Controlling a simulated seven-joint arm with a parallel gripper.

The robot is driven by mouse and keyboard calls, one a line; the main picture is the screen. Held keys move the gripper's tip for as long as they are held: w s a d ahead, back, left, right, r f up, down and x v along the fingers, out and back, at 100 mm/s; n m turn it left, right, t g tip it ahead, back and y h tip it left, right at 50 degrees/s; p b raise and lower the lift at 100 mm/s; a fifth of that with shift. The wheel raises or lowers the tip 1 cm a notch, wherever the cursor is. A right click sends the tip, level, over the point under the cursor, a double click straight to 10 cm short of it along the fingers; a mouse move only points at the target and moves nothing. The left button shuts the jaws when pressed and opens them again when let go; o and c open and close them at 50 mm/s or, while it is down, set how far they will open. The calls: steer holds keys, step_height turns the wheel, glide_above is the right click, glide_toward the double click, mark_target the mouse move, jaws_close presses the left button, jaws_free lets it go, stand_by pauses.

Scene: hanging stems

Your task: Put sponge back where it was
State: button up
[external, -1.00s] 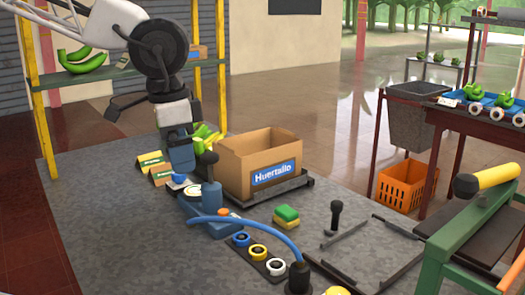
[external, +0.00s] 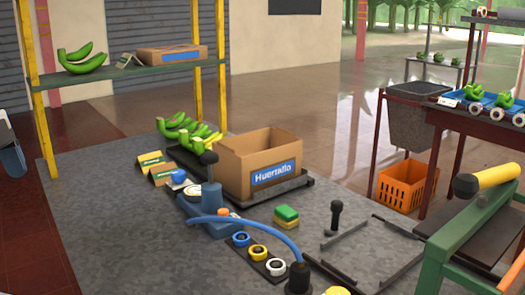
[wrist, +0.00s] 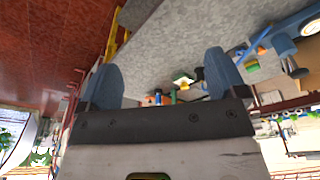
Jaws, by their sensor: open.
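The sponge (external: 286,217), green on top and yellow below, lies on the grey worktop in the external view, right of the labelled cardboard box's front corner. My gripper (wrist: 164,78) is open in the wrist view, its two blue fingers wide apart with nothing held between them. In the external view only a bit of it, with a blue finger (external: 12,160), shows at the left edge, far from the sponge.
The cardboard box (external: 232,164) stands on a dark scale beside green bananas (external: 180,130). A blue device (external: 211,196) with a curved blue hose (external: 262,226) and tape rolls (external: 258,252) are in front. A dark-handled tool (external: 336,213) stands right of the sponge. The worktop's left front is clear.

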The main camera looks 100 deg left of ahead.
steer(key=s+d+f+m, duration=0.1)
steer(key=s+d+f, duration=0.2)
steer(key=s, duration=0.7)
steer(key=shift+s+d+f+m, duration=0.2)
steer(key=shift+f+m, duration=0.1)
steer(key=shift+f, duration=0.05)
